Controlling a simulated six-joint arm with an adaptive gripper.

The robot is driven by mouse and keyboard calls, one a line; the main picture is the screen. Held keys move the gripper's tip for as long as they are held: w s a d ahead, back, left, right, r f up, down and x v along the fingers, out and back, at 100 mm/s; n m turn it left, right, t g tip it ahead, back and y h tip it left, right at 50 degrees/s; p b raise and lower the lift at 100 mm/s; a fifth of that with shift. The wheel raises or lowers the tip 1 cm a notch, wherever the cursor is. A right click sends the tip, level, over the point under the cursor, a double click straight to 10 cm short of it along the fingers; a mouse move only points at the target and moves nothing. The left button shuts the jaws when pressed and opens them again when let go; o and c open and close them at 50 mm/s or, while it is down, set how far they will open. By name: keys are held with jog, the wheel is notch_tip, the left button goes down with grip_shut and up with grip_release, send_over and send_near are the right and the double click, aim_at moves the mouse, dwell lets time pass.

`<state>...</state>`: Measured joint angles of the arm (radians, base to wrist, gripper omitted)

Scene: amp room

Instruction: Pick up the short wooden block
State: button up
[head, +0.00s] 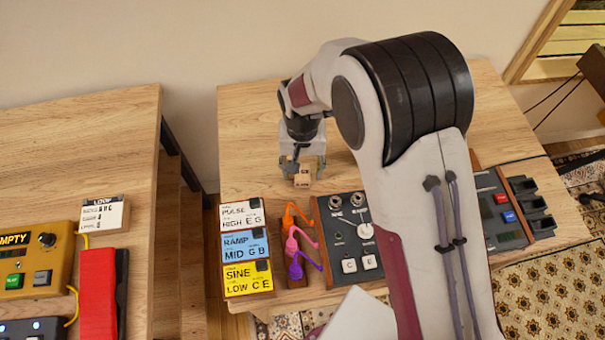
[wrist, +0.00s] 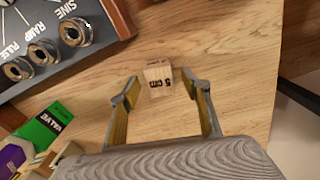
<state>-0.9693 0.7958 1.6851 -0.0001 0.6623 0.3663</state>
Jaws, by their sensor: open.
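A short wooden block (wrist: 159,80) marked "5 cm" stands on the wooden table in the wrist view. It lies between and a little beyond the tips of my open gripper (wrist: 167,84), with clear space to either finger. In the head view the block (head: 302,180) sits near the table's left part, just in front of my gripper (head: 302,162), which is partly hidden by my own wrist. The gripper holds nothing.
A grey panel with knobs (head: 343,238) is to the right front of the block. Labelled cards (head: 245,218) and coloured cables (head: 297,238) lie in front. In the wrist view a green "VALVE" box (wrist: 45,130) is at lower left. Bare tabletop (head: 245,150) lies left of the block.

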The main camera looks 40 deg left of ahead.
jog(key=shift+f, duration=0.8)
jog(key=c, duration=1.2)
